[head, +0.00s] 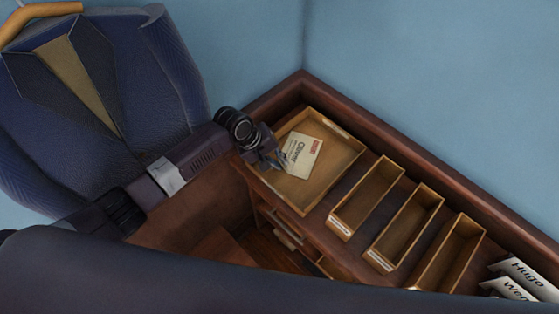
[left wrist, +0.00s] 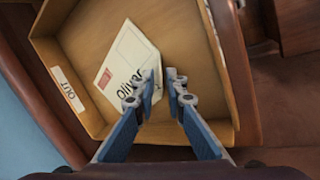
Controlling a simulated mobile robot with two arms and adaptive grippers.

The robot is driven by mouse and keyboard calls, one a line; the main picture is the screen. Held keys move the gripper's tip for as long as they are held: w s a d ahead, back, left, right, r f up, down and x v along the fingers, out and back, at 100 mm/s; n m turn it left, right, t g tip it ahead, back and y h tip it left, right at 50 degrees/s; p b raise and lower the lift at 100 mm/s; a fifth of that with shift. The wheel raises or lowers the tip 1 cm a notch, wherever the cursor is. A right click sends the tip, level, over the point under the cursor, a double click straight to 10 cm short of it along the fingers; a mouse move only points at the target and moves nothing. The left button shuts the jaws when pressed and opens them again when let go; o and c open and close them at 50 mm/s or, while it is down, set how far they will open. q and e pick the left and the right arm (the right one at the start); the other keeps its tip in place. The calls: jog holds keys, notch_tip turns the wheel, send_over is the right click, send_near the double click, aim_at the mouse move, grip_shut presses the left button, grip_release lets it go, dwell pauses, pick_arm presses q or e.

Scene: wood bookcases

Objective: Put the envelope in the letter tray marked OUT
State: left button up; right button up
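The envelope (head: 303,150) is cream with a red stamp and the name Oliver. It appears to lie flat inside a wide wooden tray (head: 305,205) at the left end of the shelf top. In the left wrist view the envelope (left wrist: 128,60) is in the tray (left wrist: 60,40), whose side carries a white label (left wrist: 68,90) reading OUT. My left gripper (head: 281,160) is over the tray, beside the envelope's near edge. Its fingertips (left wrist: 163,76) stand apart with a small gap, the left one overlapping the envelope's edge in view. My right gripper is not in view.
Three narrow wooden boxes (head: 340,228) stand in a row right of the tray. Name cards (head: 528,273) are at the far right. A raised wooden rim (head: 400,150) runs along the back wall. A blue jacket (head: 150,80) hangs at the left, behind my arm.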

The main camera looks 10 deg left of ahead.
pick_arm(q)
jog(key=p+v, duration=0.5)
jog(key=shift+r+p, duration=0.15)
jog(key=shift+p, duration=0.25)
jog(key=shift+v, duration=1)
jog(key=shift+a, duration=0.1)
jog(key=shift+s, duration=0.15)
